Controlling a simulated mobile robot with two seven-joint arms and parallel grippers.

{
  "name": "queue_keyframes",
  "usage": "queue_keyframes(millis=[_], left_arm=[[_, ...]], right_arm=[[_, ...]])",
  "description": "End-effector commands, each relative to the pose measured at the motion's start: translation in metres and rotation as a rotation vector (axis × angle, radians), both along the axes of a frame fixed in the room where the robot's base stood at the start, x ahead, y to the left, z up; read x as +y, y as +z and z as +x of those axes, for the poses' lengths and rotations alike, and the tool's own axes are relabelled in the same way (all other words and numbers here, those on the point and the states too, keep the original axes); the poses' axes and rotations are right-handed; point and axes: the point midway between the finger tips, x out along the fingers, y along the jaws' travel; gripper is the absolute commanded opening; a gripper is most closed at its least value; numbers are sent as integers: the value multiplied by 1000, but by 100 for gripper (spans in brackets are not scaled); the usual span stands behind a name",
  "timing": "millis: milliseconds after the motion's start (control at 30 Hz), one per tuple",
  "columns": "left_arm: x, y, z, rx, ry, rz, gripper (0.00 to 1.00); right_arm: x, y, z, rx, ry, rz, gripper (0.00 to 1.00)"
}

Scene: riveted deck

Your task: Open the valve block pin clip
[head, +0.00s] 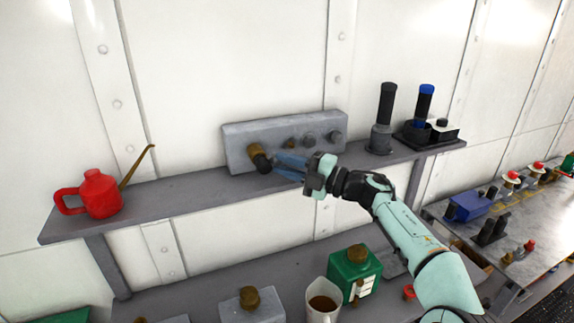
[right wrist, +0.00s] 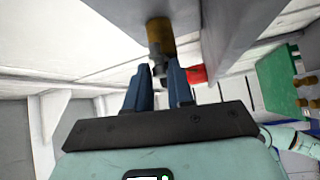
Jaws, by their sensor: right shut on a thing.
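The grey valve block (head: 235,137) stands on the wall shelf, with a row of fittings on its front. A brass fitting (head: 255,150) sticks out at its left end, and it also shows in the right wrist view (right wrist: 160,36). A dark end piece (head: 262,163), which seems to be the pin clip, sits at the fitting's tip. My right gripper (head: 277,163) reaches in from the right with its blue fingers at this piece. In the right wrist view the fingers (right wrist: 158,82) are shut on the dark piece, partly hidden between them.
A red oil can (head: 98,193) stands at the shelf's left end. Two dark upright handles (head: 386,105) stand right of the block. A green container (head: 354,270) and a white jug (head: 322,300) are below the shelf. The shelf between oil can and block is clear.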

Motion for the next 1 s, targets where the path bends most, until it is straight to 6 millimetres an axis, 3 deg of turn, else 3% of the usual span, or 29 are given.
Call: queue_keyframes(millis=[133, 433, 800, 833, 900, 1000], left_arm=[[0, 23, 29, -33, -1, 0, 46], [0, 18, 21, -24, 0, -1, 46], [0, 18, 22, -26, 0, 0, 46], [0, 18, 22, -26, 0, 0, 46], [0, 18, 22, -26, 0, 0, 46], [0, 18, 22, -26, 0, 0, 46]], right_arm=[[1, 9, 2, -45, 6, -127, 0], [0, 6, 1, -139, -3, -432, 0], [-1, 6, 1, -148, 0, -466, 0], [-1, 6, 1, -148, -1, -467, 24], [-1, 6, 1, -148, 0, -465, 46], [0, 7, 1, -148, 1, -465, 46]])
